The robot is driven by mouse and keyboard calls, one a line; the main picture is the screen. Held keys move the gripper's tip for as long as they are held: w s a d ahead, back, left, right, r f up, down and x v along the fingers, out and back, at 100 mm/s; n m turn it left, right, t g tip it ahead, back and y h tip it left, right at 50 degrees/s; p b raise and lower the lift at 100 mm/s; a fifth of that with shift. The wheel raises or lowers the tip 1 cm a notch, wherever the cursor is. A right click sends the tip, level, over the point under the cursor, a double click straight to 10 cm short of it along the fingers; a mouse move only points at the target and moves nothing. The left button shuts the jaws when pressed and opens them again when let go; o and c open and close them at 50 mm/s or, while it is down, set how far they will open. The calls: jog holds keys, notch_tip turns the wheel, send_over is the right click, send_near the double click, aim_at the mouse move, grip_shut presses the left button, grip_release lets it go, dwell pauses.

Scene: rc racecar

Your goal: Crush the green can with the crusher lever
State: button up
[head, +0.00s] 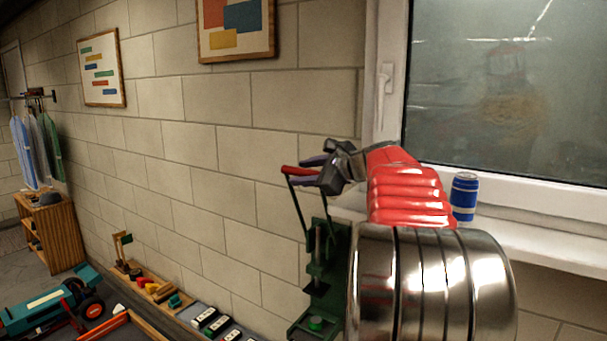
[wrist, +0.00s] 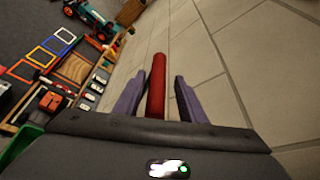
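The dark green crusher (head: 322,265) stands against the wall left of the window, with its lever up. The lever's red handle (head: 296,170) is at the top and also shows in the wrist view (wrist: 157,85). My gripper (head: 300,171) is at the handle, with its purple fingers on either side of it. In the wrist view my gripper (wrist: 157,78) is open, with the handle between the fingers and a gap on the right side. A bright green round shape (head: 316,323), perhaps the green can, is low in the crusher; its details are too small to tell.
A blue can (head: 463,197) stands on the white window sill (head: 540,238), right of my arm. A low shelf with wooden toys (head: 155,288) and small cars (head: 213,322) runs along the wall. A green toy racecar (head: 45,308) is at the lower left.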

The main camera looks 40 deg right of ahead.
jog(key=v, duration=1.3)
jog(key=shift+s, duration=0.4)
jog(key=shift+r, duration=0.1)
jog(key=a+f+n+g+y, duration=0.15)
jog(key=a+f+n, duration=0.3)
jog(key=a, duration=0.45)
jog(key=a+f+n+g, duration=0.3)
jog(key=a+f, duration=0.2)
jog(key=a, duration=0.4)
jog(key=a+f+n+g+y, duration=0.15)
jog(key=a+f+n, duration=0.25)
jog(key=a, duration=0.5)
jog(key=s+a+f+n+g+h, duration=0.3)
jog(key=s+a+f+n, duration=1)
jog(key=a+f+n, duration=0.1)
jog(key=shift+a+f+n, duration=0.25)
jog(key=shift+f+n, duration=0.35)
jog(key=shift+n, duration=0.55)
jog(key=shift+s, duration=0.1)
jog(key=shift+c, duration=0.7)
